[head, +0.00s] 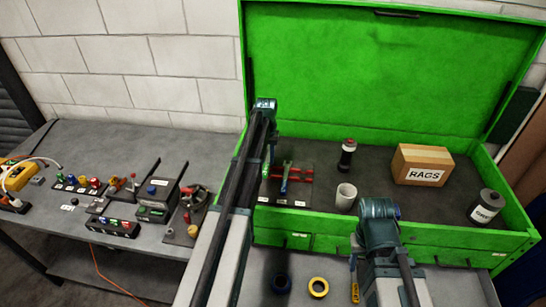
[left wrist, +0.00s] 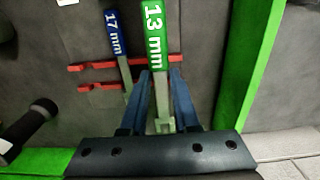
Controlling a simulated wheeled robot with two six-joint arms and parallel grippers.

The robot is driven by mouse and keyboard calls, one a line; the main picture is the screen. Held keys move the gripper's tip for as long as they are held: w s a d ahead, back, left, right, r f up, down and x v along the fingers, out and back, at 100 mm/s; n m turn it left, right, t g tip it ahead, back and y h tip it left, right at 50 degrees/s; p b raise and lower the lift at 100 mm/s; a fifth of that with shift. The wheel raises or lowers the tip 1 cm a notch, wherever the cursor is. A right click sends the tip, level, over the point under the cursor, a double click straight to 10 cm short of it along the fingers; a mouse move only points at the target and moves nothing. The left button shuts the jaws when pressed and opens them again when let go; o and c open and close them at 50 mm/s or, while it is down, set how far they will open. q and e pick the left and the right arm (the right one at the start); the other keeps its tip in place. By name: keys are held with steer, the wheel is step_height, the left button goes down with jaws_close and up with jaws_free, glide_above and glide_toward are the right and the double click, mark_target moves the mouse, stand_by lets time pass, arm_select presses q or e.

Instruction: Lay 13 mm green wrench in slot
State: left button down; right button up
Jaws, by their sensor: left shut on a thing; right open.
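The green 13 mm wrench (left wrist: 154,38) is between the fingers of my left gripper (left wrist: 158,78), which is shut on it. Its labelled end points away from the gripper.
A white cup (head: 345,197), a dark flashlight-like cylinder (head: 347,155), a RAGS box (head: 422,165) and a dark can (head: 486,206) stand in the chest. Its green side wall (left wrist: 247,70) runs close right of the wrench.

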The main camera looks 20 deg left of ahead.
arm_select(q)
steer(key=shift+w+f, duration=0.1)
steer(key=shift+w, duration=0.05)
steer(key=shift+f, duration=0.1)
steer(key=shift+f+b, duration=0.55)
steer(key=shift+b, duration=0.1)
step_height(320, 180, down, 4)
steer(key=b, duration=0.4)
steer(key=shift+f, duration=0.2)
steer(key=shift+f+b, duration=0.55)
steer(key=shift+b, duration=0.25)
stand_by(0.7)
steer(key=shift+r, duration=0.15)
steer(key=shift+r+p, duration=0.35)
steer(key=shift+p, duration=0.15)
steer(key=shift+f, duration=0.2)
stand_by(1.8)
